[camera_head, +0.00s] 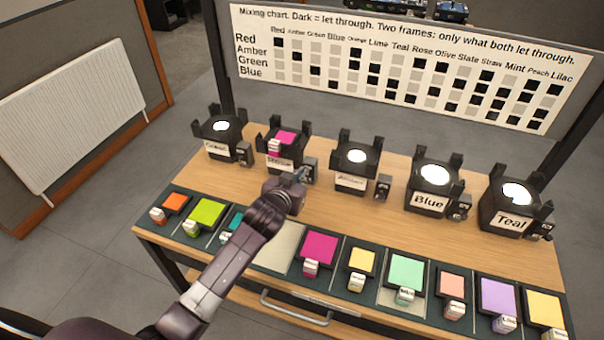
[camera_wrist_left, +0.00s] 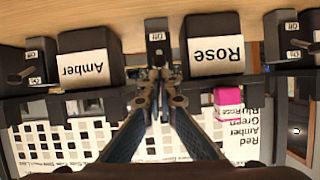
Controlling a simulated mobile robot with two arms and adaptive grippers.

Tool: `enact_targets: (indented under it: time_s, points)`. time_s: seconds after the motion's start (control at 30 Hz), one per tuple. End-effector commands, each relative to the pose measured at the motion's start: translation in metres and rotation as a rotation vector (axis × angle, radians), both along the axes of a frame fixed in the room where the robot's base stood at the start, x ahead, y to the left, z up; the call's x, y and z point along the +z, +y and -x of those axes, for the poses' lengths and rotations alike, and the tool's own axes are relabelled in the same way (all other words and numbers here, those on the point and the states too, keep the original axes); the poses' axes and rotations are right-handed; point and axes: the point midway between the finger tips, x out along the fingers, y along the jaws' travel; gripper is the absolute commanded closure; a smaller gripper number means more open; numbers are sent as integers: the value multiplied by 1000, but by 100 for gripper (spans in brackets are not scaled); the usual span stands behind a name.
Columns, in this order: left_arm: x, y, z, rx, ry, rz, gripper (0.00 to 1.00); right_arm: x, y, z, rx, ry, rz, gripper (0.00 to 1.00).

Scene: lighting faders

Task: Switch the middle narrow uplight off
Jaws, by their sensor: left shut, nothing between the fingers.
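Five black uplights stand in a row on the wooden table. The Rose uplight (camera_head: 285,160) has a pink gel frame on top. To its right is the Amber uplight (camera_head: 354,168), with a bright white opening. Each has a small switch box at its right. My left gripper (camera_head: 302,176) is shut and empty at the switch box (camera_head: 309,170) right of the Rose uplight. In the left wrist view, upside down, the fingertips (camera_wrist_left: 158,82) are just by that switch (camera_wrist_left: 157,38), between the Rose label (camera_wrist_left: 216,55) and the Amber label (camera_wrist_left: 84,67). Contact cannot be told.
The Blue (camera_head: 434,188) and Teal (camera_head: 514,206) uplights, to the right, and the leftmost uplight (camera_head: 220,135) show lit white openings. A rack of coloured gel frames (camera_head: 320,248) lies along the front, under my left arm. A mixing chart (camera_head: 400,65) stands behind.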

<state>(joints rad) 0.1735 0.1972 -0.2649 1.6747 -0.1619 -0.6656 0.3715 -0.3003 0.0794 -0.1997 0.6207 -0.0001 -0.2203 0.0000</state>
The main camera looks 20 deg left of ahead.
Motion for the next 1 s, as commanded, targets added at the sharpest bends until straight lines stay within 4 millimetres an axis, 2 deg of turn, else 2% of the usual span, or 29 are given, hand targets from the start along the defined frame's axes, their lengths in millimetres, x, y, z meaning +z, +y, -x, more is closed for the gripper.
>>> enact_targets:
  time_s: [1.0]
  points:
    - [-11, 0, 8, 1, -124, 5, 100, -25, 0, 0, 0, 0, 0, 60]
